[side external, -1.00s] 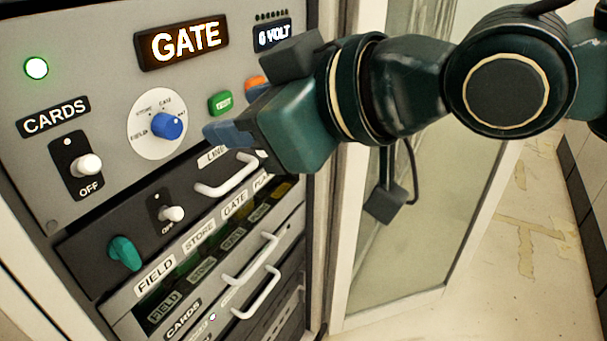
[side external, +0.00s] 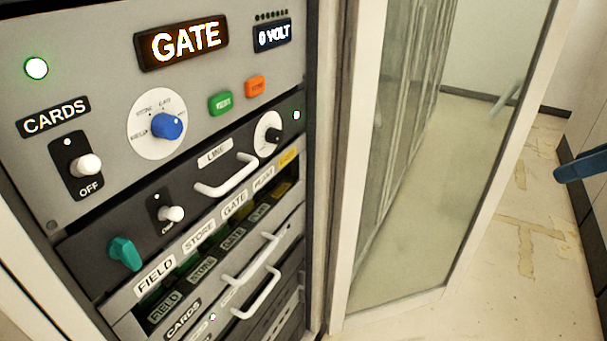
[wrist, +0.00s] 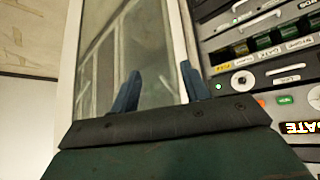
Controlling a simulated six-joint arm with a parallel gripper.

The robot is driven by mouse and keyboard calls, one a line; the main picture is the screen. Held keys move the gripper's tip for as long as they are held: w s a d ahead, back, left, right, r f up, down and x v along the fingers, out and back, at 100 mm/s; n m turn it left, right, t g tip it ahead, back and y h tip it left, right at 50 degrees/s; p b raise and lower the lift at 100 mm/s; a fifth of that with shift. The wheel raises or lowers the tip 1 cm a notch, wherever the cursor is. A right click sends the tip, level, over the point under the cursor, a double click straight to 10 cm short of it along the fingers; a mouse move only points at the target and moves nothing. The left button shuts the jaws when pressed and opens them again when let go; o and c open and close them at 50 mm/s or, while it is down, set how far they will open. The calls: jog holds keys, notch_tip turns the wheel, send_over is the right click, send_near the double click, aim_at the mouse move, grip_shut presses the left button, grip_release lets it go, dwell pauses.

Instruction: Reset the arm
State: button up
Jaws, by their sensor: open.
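My gripper (wrist: 160,90) shows in the wrist view with its two blue fingers spread apart and nothing between them. In that view it points toward the glass door, with the rack panel off to the right. In the side external view only a blue finger tip (side external: 582,165) shows at the right edge, well clear of the panel; the rest of my arm is out of frame.
The panel carries a blue knob (side external: 166,125), a green button (side external: 220,103), an orange button (side external: 255,86), a CARDS switch (side external: 86,166) and white drawer handles (side external: 228,176). A framed glass door (side external: 420,150) stands right of the rack. The floor (side external: 510,240) at the right is open.

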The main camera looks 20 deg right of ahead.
jog(key=s+d+f+m+g, duration=0.1)
jog(key=s+d+f, duration=0.2)
jog(key=s, duration=0.2)
jog(key=s+d+f+m+g+h, duration=0.1)
jog(key=s+d+f, duration=0.1)
jog(key=s, duration=0.3)
jog(key=shift+s+d+f+m, duration=0.3)
jog(key=shift+d+f, duration=0.1)
jog(key=shift+d, duration=0.1)
jog(key=shift+c, duration=0.5)
